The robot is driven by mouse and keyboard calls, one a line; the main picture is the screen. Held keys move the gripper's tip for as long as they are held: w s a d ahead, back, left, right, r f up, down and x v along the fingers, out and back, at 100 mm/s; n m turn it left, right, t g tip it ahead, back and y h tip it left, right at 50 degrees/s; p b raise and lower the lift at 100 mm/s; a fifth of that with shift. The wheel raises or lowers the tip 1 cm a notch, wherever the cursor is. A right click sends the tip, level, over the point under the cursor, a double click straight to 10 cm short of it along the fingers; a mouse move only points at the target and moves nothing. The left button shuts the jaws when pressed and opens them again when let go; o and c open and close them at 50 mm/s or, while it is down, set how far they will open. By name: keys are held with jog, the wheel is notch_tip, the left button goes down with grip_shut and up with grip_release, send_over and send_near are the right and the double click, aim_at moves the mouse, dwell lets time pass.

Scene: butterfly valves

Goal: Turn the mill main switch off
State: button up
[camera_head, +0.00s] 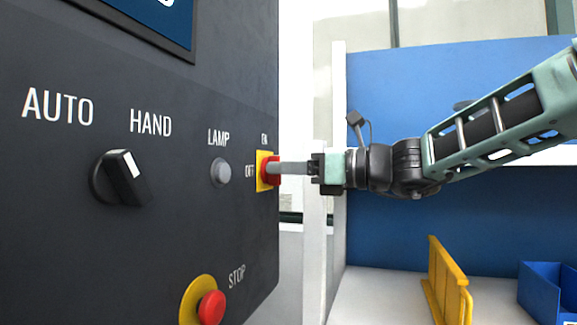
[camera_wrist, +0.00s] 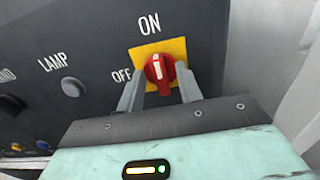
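The mill main switch is a red rotary knob (camera_wrist: 158,70) on a square yellow plate (camera_wrist: 142,52). ON is printed above it and OFF to its left. The knob's white mark stands nearly upright, toward ON. In the head view the red knob (camera_head: 271,170) sits at the right edge of the dark panel. My gripper (camera_head: 281,168) reaches it from the right. In the wrist view its two fingers (camera_wrist: 160,85) stand apart, one on each side of the knob, with a small gap showing at the left. The head view shows the fingers edge-on, partly hiding the knob.
The dark panel (camera_head: 60,230) also carries an AUTO/HAND selector (camera_head: 121,178), a grey LAMP button (camera_head: 221,172) and a red STOP button (camera_head: 211,308) below. A blue backboard (camera_head: 400,250), a yellow rack (camera_head: 447,285) and a blue bin (camera_head: 540,290) stand at right.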

grip_shut()
jog(key=shift+f+n+b, duration=0.15)
jog(key=shift+n+b, duration=0.15)
jog(key=shift+b, duration=0.3)
jog(key=shift+s+a+f+n+b, duration=0.1)
jog(key=shift+n+b, duration=4.2)
jog(key=shift+b, duration=1.1)
jog(key=shift+s+f+n+b, duration=0.1)
jog(key=shift+n+b, duration=4.2)
jog(key=shift+b, duration=1.05)
